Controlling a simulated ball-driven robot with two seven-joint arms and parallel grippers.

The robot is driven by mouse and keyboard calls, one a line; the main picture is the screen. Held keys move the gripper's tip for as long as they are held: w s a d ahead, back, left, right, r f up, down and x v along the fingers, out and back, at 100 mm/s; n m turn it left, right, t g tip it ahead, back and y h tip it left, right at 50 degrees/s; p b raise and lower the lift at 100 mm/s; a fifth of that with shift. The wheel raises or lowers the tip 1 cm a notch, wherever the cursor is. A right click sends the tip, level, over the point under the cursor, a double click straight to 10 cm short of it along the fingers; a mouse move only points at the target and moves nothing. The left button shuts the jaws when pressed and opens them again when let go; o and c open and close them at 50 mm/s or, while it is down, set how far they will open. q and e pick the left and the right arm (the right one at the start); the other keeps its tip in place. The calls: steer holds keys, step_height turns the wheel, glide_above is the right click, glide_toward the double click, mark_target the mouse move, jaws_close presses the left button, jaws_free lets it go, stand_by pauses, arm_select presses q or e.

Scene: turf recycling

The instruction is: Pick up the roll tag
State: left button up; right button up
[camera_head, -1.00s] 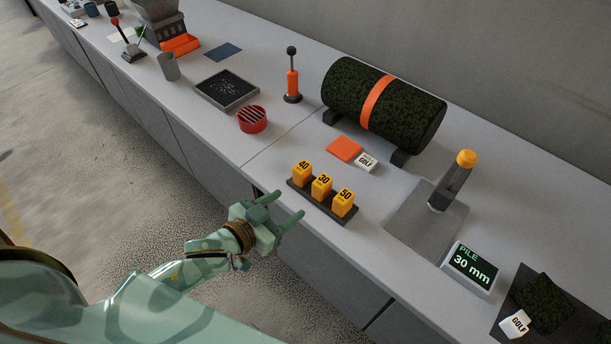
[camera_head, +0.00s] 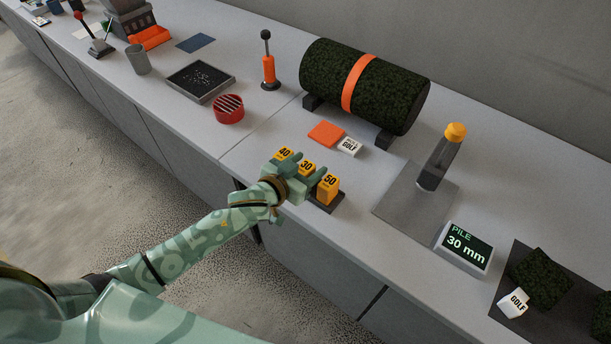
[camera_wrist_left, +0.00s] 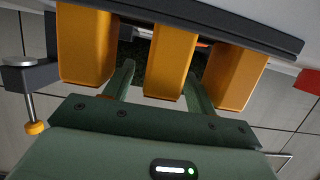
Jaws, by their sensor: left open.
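The white roll tag (camera_head: 349,147), marked GOLF, lies on the bench in front of the dark green turf roll (camera_head: 392,95), beside an orange square (camera_head: 326,133). My left gripper (camera_head: 308,169) is open and empty, at the row of yellow numbered blocks on the bench's near side. Its fingers point toward the tag but are short of it. In the left wrist view the open fingers (camera_wrist_left: 161,84) show with the middle yellow block (camera_wrist_left: 170,60) between them in the picture; I cannot tell whether they touch it. My right gripper is not in view.
The yellow block 50 (camera_head: 328,188) stands on a dark bar, close to my gripper. Another GOLF tag (camera_head: 513,302) lies by turf pieces at lower right.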

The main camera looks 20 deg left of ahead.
arm_select(q)
steer(key=shift+w+d+f, duration=0.25)
steer(key=shift+w, duration=0.35)
steer(key=shift+r, duration=0.1)
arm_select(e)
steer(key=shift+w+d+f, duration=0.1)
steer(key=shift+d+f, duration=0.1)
arm_select(q)
steer(key=c, duration=1.1)
steer(key=shift+o, duration=0.2)
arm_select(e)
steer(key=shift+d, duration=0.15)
arm_select(q)
steer(key=shift+r, duration=0.1)
